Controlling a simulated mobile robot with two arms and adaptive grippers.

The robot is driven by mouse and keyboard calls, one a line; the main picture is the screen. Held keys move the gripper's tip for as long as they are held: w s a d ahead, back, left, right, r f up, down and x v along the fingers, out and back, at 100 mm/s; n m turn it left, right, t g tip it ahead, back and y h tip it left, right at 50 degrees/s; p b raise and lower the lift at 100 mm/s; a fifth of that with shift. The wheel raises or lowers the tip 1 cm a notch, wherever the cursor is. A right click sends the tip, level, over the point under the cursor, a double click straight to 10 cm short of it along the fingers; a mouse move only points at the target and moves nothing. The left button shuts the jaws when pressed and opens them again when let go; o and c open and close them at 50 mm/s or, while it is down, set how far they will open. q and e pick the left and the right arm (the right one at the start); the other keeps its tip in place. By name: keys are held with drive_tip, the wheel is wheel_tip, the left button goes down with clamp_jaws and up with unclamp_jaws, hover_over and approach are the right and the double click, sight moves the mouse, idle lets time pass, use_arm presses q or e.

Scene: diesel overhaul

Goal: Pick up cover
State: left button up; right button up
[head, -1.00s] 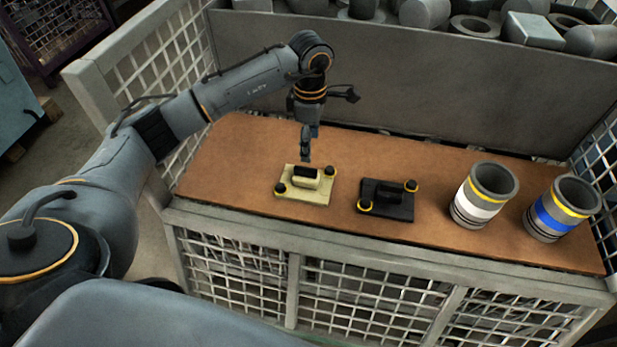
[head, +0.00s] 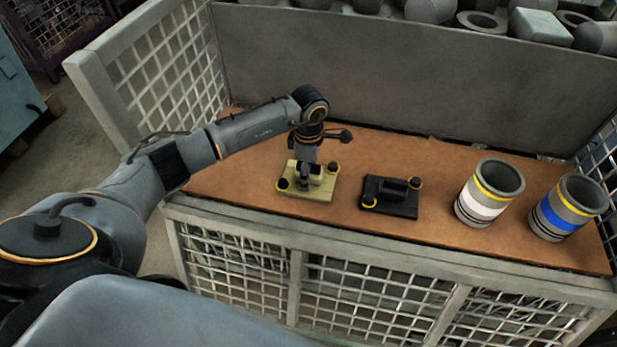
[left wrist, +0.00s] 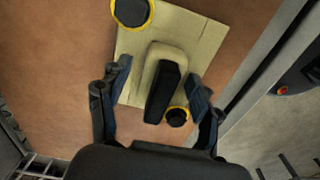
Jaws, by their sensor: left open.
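Two covers lie on the brown board. The cream cover (head: 318,193) has a raised handle with a black top and two black knobs with yellow rings. The black cover (head: 398,207) lies to its right with similar knobs. My left gripper (head: 305,186) is low over the cream cover and partly hides its handle. In the left wrist view the open fingers (left wrist: 155,95) stand on either side of the cream cover's handle (left wrist: 163,85), with gaps visible. I cannot tell whether the fingertips touch the plate. My right gripper is not in view.
Two grey cylinders stand on the right of the board (head: 250,181), one with a white band (head: 482,205) and one with a blue band (head: 560,215). Mesh walls and a grey back panel (head: 400,75) surround the board. Metal parts lie behind the panel.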

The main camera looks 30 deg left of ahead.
use_arm(q)
drive_tip(key=c, duration=1.3)
clamp_jaws()
drive_tip(key=shift+w+r, duration=0.1)
drive_tip(key=shift+r, duration=0.05)
